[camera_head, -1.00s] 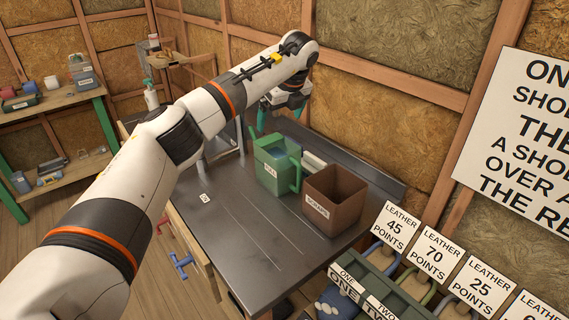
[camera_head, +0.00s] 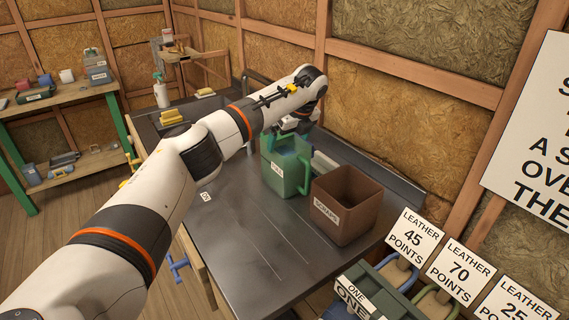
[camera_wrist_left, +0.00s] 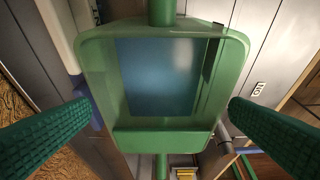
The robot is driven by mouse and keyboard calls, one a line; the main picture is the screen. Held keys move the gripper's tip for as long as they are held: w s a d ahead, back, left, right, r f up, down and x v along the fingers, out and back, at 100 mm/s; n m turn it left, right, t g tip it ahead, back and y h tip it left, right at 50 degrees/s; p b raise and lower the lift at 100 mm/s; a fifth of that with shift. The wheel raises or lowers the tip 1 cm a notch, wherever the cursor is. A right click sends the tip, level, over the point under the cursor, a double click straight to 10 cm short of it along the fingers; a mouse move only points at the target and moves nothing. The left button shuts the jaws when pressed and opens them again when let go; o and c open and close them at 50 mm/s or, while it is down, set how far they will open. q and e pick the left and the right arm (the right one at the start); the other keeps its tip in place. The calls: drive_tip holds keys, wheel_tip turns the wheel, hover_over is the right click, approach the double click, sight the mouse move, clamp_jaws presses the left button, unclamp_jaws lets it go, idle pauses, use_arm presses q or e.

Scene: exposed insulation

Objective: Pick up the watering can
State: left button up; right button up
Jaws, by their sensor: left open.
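The green watering can (camera_head: 287,172) stands upright on the dark workbench, with its handle toward the right in the head view. My left gripper (camera_head: 290,127) is over the top of the can, pointing down. In the left wrist view the can (camera_wrist_left: 165,138) fills the middle, its open top showing a bluish inside. The green fingers of my left gripper (camera_wrist_left: 162,112) are wide apart, one on each side of the can, with nothing gripped. The can's far side is partly hidden by the gripper in the head view. My right gripper is not in view.
A brown open box (camera_head: 347,205) with a label stands close to the right of the can on the workbench (camera_head: 245,240). The bench front is mostly clear. An insulated wall rises behind. Signed containers (camera_head: 375,290) stand at the lower right; shelves (camera_head: 75,100) are at the far left.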

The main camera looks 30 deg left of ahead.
sight(284, 149)
use_arm(q)
drive_tip(key=p+x, duration=0.1)
drive_tip(key=x, duration=0.5)
drive_tip(key=shift+s, duration=0.1)
drive_tip(key=c, duration=1.5)
drive_tip(key=shift+r, duration=0.2)
drive_tip(key=shift+c, duration=0.7)
drive_tip(key=shift+a+p, duration=0.1)
drive_tip(key=shift+p, duration=0.2)
